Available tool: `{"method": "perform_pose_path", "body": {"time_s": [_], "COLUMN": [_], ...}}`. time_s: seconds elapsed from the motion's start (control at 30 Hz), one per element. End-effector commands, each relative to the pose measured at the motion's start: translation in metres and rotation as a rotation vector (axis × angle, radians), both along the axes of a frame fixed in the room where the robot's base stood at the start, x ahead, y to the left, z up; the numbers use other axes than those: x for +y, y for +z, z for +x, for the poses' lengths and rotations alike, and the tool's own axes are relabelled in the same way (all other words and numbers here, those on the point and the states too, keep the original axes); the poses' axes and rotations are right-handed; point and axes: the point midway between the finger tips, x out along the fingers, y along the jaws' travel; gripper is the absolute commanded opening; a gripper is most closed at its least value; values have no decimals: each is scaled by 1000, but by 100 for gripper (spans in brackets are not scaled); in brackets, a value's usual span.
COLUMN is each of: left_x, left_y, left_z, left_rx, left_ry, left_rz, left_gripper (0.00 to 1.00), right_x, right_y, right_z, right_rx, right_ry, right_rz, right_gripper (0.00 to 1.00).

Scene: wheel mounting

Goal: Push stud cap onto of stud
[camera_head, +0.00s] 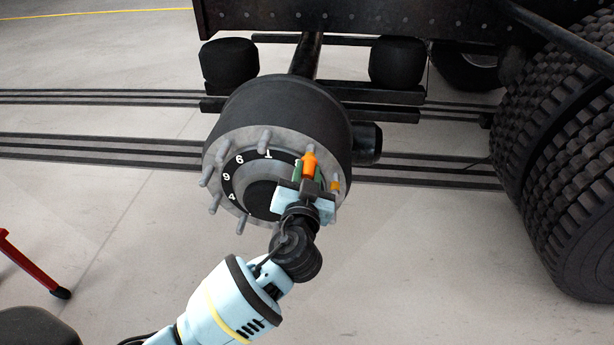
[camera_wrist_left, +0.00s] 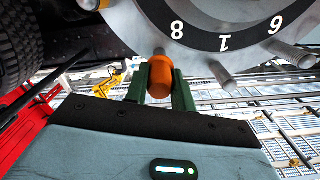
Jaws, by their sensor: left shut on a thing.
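The wheel hub (camera_head: 285,115) carries a ring of bare grey studs (camera_head: 265,140) around a black numbered band. My left gripper (camera_head: 307,172) is at the hub's right side, its green fingers shut on an orange stud cap (camera_head: 310,162). In the left wrist view the left gripper (camera_wrist_left: 160,88) grips the cap (camera_wrist_left: 160,80) from both sides. A grey stud end (camera_wrist_left: 159,51) shows right at the cap's far end, in line with it. How far the cap sits on the stud is hidden. A second orange cap (camera_head: 335,186) is on a stud just right of the gripper.
A large tyre (camera_head: 560,180) stands at the right, and the truck frame (camera_head: 370,20) runs across the top. A red stand leg (camera_head: 30,262) is at the left edge.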

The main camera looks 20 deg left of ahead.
Motion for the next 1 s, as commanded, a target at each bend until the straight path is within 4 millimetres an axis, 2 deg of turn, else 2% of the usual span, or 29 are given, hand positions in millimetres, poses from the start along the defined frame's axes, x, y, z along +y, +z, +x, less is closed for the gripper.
{"method": "perform_pose_path", "body": {"time_s": [0.47,1.0], "left_x": [4,7], "left_y": [0,0], "left_z": [12,25], "left_rx": [0,0], "left_ry": [0,0], "left_rz": [0,-1], "left_gripper": [0,0], "right_x": [0,0], "right_y": [-5,-11], "right_z": [1,-9], "right_rx": [0,22], "right_ry": [0,0], "right_rz": [0,0], "right_gripper": [36,36]}}
